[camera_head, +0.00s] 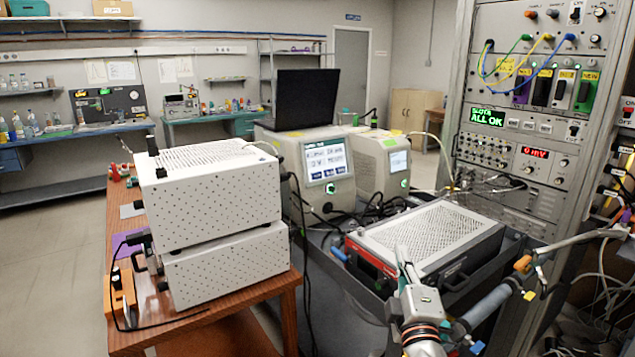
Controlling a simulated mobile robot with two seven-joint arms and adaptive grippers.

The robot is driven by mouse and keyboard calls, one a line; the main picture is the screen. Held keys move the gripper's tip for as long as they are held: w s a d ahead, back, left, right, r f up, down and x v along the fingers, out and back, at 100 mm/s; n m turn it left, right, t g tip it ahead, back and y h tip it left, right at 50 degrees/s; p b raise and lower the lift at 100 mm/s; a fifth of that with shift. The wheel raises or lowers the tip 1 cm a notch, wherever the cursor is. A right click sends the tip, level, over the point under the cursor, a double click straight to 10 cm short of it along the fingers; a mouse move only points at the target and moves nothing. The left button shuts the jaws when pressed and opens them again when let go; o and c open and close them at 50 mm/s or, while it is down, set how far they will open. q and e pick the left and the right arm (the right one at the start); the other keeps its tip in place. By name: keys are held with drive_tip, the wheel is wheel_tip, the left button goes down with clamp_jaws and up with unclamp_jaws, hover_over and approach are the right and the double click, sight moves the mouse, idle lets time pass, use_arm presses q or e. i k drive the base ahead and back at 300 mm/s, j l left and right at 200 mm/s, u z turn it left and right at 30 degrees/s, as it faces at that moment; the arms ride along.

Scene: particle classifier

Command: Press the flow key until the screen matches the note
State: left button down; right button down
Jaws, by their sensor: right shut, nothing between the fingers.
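A beige instrument (290,170) stands at the middle back with a lit screen (325,160) on its front. The screen carries text lines and a row of small blue-edged keys along its bottom; the text is too small to read surely. A second beige unit (370,160) to its right has a smaller lit screen (398,161). My right gripper (404,260) is shut and empty, in front of the red-fronted box, apart from the screens. My left gripper is not in view.
Two stacked white perforated boxes (215,195) stand on a wooden table (285,290) at left. A grey box with a mesh top (430,235) lies under my right gripper. A tall rack (530,150) with cables stands at right. A black laptop (305,98) tops the beige instrument.

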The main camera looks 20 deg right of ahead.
sight(318, 175)
drive_tip(key=i, duration=1.5)
